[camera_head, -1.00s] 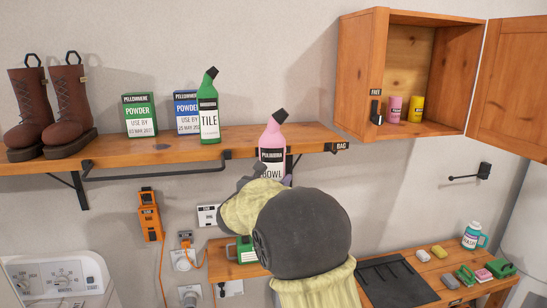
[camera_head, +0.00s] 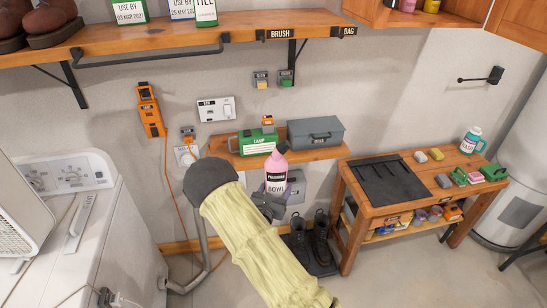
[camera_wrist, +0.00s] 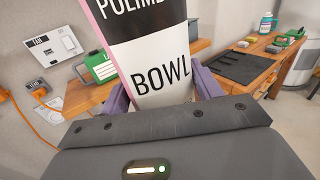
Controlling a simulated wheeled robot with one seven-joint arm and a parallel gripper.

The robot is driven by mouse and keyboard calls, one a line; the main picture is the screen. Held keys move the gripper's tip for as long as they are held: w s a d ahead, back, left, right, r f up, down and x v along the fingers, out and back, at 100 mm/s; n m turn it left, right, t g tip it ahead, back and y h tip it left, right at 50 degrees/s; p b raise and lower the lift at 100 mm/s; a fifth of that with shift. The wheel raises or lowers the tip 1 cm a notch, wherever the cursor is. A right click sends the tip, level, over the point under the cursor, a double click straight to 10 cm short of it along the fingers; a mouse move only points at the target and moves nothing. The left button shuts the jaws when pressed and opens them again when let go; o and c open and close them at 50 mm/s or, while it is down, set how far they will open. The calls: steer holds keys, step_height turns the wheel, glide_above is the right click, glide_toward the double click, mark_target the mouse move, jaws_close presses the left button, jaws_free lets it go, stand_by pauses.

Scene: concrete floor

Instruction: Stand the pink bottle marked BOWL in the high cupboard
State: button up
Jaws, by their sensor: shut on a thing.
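The pink bottle marked BOWL (camera_head: 275,175) is upright in my gripper (camera_head: 272,197), in front of the low shelf in the head view. In the wrist view the bottle's white label (camera_wrist: 160,75) fills the middle, between the purple fingers of my gripper (camera_wrist: 160,98), which are shut on it. The bottle's top is out of the wrist view. The high cupboard (camera_head: 364,10) shows only its lower part at the top right of the head view, with the bottoms of a pink can (camera_head: 408,5) and a yellow can (camera_head: 431,5) inside. The bottle is well below the cupboard.
The long upper shelf (camera_head: 190,38) runs above the bottle. A low shelf (camera_head: 325,153) behind it carries a green lamp box (camera_head: 257,142) and a grey toolbox (camera_head: 315,132). A wooden bench (camera_head: 400,203) stands right, a white washer (camera_head: 85,225) left. Black boots (camera_head: 309,242) stand below.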

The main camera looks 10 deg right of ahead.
steer(key=s+f+n+t+y+b, duration=0.1)
steer(key=s+f+n+y, duration=0.2)
steer(key=s+f, duration=0.3)
steer(key=s+f+n+t+y+b, duration=0.1)
steer(key=s+f+n+y+b, duration=0.1)
steer(key=s+f+y, duration=0.4)
step_height(320, 180, down, 6)
steer(key=shift+s+d+r+n+t+y, duration=0.15)
steer(key=shift+s+d+n+t+y, duration=0.2)
steer(key=shift+s+n, duration=0.3)
steer(key=shift+w, duration=0.15)
